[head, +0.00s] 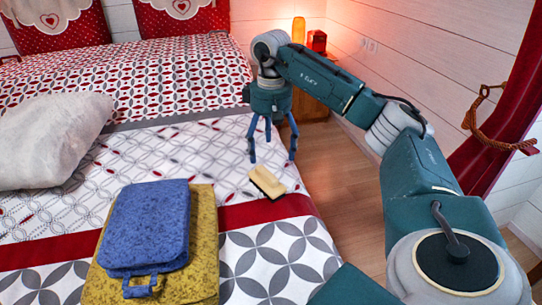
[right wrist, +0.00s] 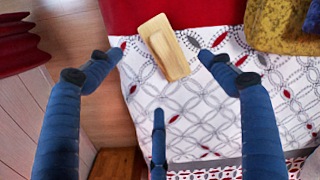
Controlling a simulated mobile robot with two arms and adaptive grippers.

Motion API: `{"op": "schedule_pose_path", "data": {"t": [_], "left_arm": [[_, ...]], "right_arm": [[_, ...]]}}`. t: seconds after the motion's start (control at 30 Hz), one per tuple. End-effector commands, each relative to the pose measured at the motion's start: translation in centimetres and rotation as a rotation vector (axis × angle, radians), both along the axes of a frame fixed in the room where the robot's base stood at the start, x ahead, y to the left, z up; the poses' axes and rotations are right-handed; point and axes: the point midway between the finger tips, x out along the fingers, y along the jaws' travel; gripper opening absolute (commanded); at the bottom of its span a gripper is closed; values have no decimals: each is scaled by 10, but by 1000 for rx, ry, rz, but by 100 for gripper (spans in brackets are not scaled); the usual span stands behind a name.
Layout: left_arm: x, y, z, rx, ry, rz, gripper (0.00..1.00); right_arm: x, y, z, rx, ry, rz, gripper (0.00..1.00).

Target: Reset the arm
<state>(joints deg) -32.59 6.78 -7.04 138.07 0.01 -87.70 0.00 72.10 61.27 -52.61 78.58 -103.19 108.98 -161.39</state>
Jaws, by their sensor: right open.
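My right arm reaches from the lower right over the bed's edge in the head view. Its gripper (head: 270,150) is open with its fingers spread and nothing between them. It points down above the bed. A small cream block with a dark underside (head: 267,182) lies on the bed near the right edge, below the gripper and nearer to me. In the right wrist view the block (right wrist: 164,47) lies beyond the spread fingers of the gripper (right wrist: 155,75), and they do not touch it. My left gripper is not in view.
A folded blue cloth item (head: 148,225) lies on a mustard one (head: 205,245) on the bed (head: 60,255). A grey-white pillow (head: 50,140) lies at left. A wooden nightstand (head: 308,105) holds an orange lamp (head: 298,30). Wooden floor (head: 335,170) and a red curtain (head: 490,150) are right of the bed.

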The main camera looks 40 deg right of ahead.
Motion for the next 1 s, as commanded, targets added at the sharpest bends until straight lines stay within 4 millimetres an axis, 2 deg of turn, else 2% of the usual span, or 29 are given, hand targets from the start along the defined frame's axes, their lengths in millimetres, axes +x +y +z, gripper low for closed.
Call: {"op": "schedule_pose_path", "data": {"t": [0.1,0.23,0.8,0.87,1.0], "left_arm": [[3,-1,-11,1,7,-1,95],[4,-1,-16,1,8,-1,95],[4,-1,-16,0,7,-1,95],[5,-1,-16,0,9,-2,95],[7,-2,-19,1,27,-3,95]], "right_arm": [[0,0,12,0,0,0,80],[0,0,16,0,1,0,80],[0,0,17,0,1,0,80],[0,0,22,0,0,0,80],[0,0,53,0,0,0,80]]}}
